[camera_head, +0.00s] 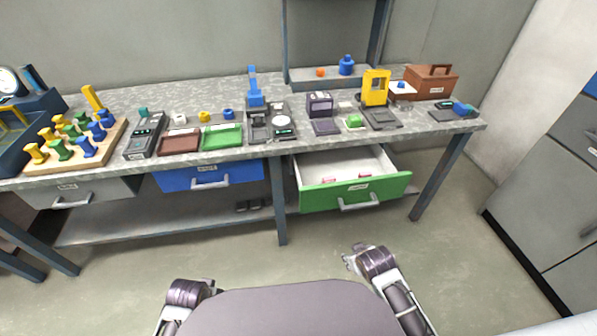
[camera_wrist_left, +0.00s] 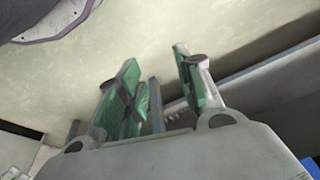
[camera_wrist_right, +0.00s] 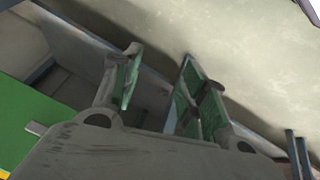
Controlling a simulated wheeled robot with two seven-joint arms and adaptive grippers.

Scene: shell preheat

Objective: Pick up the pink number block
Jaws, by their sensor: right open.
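The green drawer (camera_head: 355,194) under the bench is pulled open. Two small pink things lie inside it, one at the left (camera_head: 328,180) and one at the right (camera_head: 364,177); they are too small for me to tell which is the pink number block. My right gripper (camera_head: 348,258) is open and empty, in front of and below the drawer, apart from it. Its green-padded fingers show apart in the right wrist view (camera_wrist_right: 158,95). My left gripper (camera_head: 212,286) is low at the left; its fingers are apart and empty in the left wrist view (camera_wrist_left: 160,90).
The bench top (camera_head: 310,140) carries a wooden peg board (camera_head: 75,155), a green tray (camera_head: 222,137), scales, a yellow device (camera_head: 376,88) and a brown box (camera_head: 431,82). The blue drawer (camera_head: 210,177) is shut. A bench leg (camera_head: 281,210) stands left of the open drawer. The floor ahead is clear.

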